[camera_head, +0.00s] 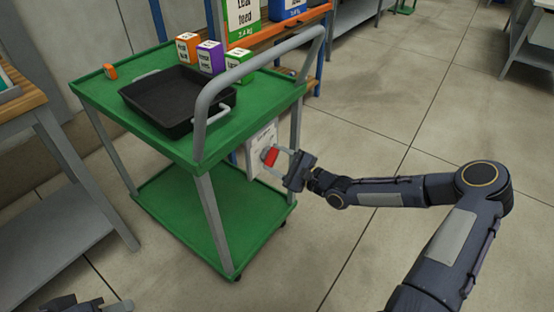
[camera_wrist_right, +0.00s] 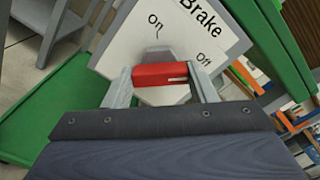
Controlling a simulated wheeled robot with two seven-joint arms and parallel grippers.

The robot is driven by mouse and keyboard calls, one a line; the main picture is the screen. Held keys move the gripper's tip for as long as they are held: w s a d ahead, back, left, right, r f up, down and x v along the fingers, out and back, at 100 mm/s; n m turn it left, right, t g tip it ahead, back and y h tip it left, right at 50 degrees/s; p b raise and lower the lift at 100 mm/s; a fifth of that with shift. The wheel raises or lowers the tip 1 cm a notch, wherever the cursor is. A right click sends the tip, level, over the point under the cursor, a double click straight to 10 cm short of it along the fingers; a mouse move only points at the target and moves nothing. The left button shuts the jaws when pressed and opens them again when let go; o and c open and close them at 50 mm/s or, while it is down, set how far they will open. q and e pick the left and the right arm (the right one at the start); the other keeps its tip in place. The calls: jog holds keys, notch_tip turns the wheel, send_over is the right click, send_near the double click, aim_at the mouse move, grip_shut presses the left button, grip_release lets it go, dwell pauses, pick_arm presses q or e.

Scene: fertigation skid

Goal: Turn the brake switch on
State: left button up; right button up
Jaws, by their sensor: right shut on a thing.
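The brake switch has a red handle (camera_head: 271,156) on a white panel (camera_head: 261,140) at the handle end of the green cart. In the right wrist view, the panel (camera_wrist_right: 120,50) reads "Brake", with "On" and "Off" marks, and looks tilted. My right gripper (camera_head: 273,157) reaches in from the right and is shut on the red handle (camera_wrist_right: 160,75), with one finger at each end of it. I cannot tell for sure which mark the switch points to. A part of my left gripper (camera_head: 85,305) shows at the bottom left edge; its fingers are mostly cut off.
The green cart (camera_head: 150,165) carries a black tray (camera_head: 170,92), an orange box (camera_head: 187,46), a purple box (camera_head: 210,57) and a green-labelled box (camera_head: 238,65). Its grey handlebar (camera_head: 262,62) arches above the switch. A workbench (camera_head: 30,98) stands at left.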

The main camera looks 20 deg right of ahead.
jog(key=shift+n, duration=0.3)
jog(key=n, duration=0.3)
jog(key=shift+n, duration=0.3)
jog(key=n+b, duration=0.1)
jog(key=n, duration=0.3)
jog(key=shift+f, duration=0.1)
jog(key=n+b, duration=0.1)
jog(key=n, duration=0.4)
jog(key=shift+b, duration=0.3)
jog(key=shift+n+b, duration=0.85)
jog(key=shift+n, duration=1.45)
jog(key=o, duration=1)
jog(key=shift+c, duration=0.2)
